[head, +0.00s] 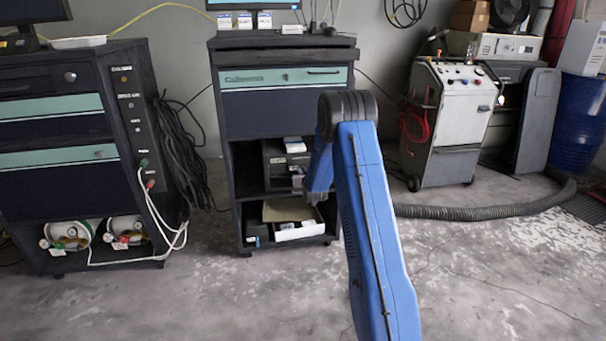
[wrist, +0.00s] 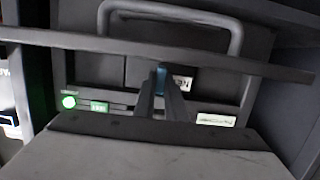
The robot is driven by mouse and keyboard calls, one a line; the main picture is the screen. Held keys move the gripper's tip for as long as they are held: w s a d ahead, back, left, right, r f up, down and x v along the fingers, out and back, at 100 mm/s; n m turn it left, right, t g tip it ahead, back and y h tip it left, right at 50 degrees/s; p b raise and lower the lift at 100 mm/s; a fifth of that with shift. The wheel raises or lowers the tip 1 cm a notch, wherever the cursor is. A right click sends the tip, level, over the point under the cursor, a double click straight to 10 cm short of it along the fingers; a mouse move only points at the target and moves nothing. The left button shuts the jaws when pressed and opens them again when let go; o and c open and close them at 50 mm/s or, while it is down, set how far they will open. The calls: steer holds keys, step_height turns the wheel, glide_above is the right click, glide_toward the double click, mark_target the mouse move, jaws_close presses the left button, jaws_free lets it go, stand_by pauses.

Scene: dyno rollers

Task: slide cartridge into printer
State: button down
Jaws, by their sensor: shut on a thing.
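The printer is a dark box (head: 274,160) on the middle shelf of the central cabinet. In the wrist view its dark front (wrist: 88,75) fills the middle, with a glowing green button, a small green tag and white labels. My gripper (wrist: 161,92) points at this front, its two dark fingers close together. A narrow blue piece (wrist: 161,78) shows between the fingers, and they are shut on it; it appears to be the cartridge. The fingers hide part of it, and I cannot tell how deep it sits in the printer.
A dark bar (wrist: 60,40) crosses the wrist view close to the fingers. The cabinet (head: 228,180) has side walls around the shelf. An open carton (head: 298,232) stands on the shelf below.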

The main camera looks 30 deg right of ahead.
steer(key=shift+r+x, duration=0.15)
steer(key=shift+x, duration=0.65)
steer(key=shift+r+x, duration=0.15)
steer(key=shift+x, duration=0.65)
steer(key=c, duration=1.7)
jaws_free()
steer(key=shift+c, duration=0.2)
steer(key=shift+s, duration=0.1)
steer(key=v, duration=1.7)
steer(key=shift+r, duration=0.15)
